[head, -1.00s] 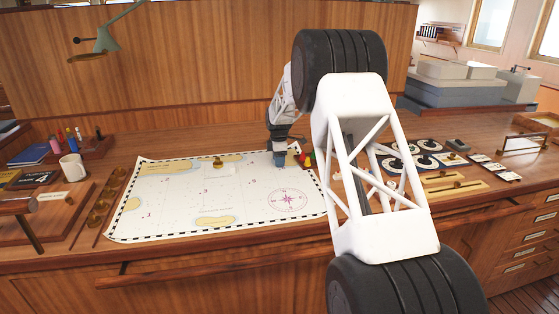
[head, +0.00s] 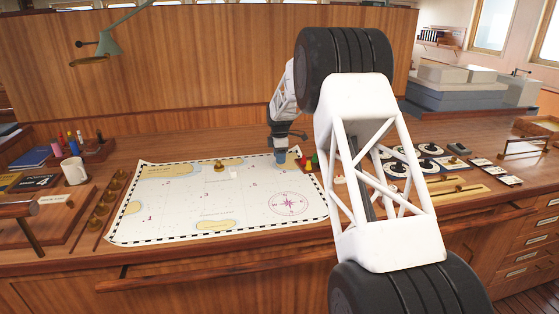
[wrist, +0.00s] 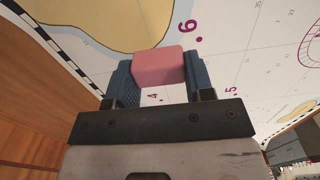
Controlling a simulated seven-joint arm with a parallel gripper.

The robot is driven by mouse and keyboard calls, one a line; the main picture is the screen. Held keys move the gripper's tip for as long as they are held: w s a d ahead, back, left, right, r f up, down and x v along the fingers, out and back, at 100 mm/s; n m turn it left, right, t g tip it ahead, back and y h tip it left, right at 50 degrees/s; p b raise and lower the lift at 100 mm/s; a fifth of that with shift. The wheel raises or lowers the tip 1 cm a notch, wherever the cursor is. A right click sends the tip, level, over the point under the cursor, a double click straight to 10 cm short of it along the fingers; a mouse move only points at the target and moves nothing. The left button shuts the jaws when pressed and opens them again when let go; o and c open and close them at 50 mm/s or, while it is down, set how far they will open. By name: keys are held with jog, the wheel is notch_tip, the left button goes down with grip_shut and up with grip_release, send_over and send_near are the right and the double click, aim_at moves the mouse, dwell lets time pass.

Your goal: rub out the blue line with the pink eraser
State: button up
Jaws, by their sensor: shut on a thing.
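The pink eraser (wrist: 158,67) is held between the two blue fingertips of my gripper (wrist: 160,84) in the wrist view. In the head view my gripper (head: 281,156) is over the far right part of the white chart (head: 180,205), and the eraser cannot be made out there. The wrist view shows the chart (wrist: 225,60) beyond the eraser, with purple numbers and a tan land patch. I cannot tell whether the eraser touches the chart. I cannot make out a blue line in either view; the gripper hides part of the chart.
A brass weight (head: 219,166) stands at the chart's far edge, with a small white piece (head: 234,173) beside it. Small coloured items (head: 309,161) are close right of my gripper. A mug (head: 74,171) stands left. The chart's middle is mostly clear.

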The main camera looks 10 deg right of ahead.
jog(key=shift+r, duration=1.35)
jog(key=shift+a, duration=0.1)
